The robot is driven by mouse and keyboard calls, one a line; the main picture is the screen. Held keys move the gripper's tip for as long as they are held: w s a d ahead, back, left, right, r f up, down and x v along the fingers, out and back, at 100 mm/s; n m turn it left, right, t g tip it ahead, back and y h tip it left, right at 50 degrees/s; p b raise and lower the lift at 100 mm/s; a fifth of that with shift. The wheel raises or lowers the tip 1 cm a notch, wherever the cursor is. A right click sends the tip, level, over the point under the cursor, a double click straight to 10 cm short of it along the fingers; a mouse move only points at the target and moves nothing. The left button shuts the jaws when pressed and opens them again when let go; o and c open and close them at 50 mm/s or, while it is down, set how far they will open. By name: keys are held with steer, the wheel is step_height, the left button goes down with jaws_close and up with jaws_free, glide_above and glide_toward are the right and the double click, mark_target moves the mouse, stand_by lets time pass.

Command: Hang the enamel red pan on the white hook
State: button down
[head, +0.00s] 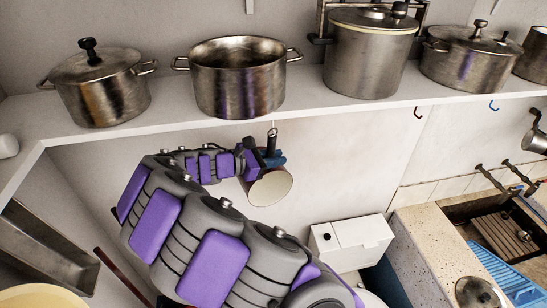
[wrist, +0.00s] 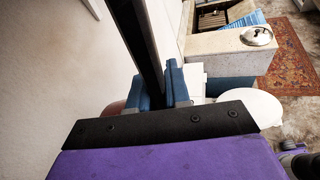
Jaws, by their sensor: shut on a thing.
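The enamel pan (head: 271,189) hangs below the shelf in the head view, its cream inside facing me and its dark handle (head: 272,137) pointing up. My gripper (head: 272,158) has its blue fingers shut on the handle, just above the pan's bowl. In the wrist view the black handle (wrist: 137,40) runs up from between my blue fingertips (wrist: 164,84). A sliver of the reddish pan (wrist: 113,108) shows there at the left. A thin white hook (head: 273,124) shows under the shelf edge at the handle's top end. I cannot tell whether the handle is on it.
The white shelf (head: 330,110) carries several metal pots, including an open one (head: 238,80) above my gripper. A white bin (head: 350,237) and the stone trough (head: 425,235) stand below right.

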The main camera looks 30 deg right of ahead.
steer(key=shift+a, duration=0.1)
stand_by(0.3)
steer(key=c, duration=1.2)
jaws_free()
steer(key=shift+s+r, duration=0.1)
steer(key=shift+s, duration=0.05)
steer(key=shift+o, duration=1)
steer(key=o, duration=0.6)
steer(key=shift+a, duration=0.1)
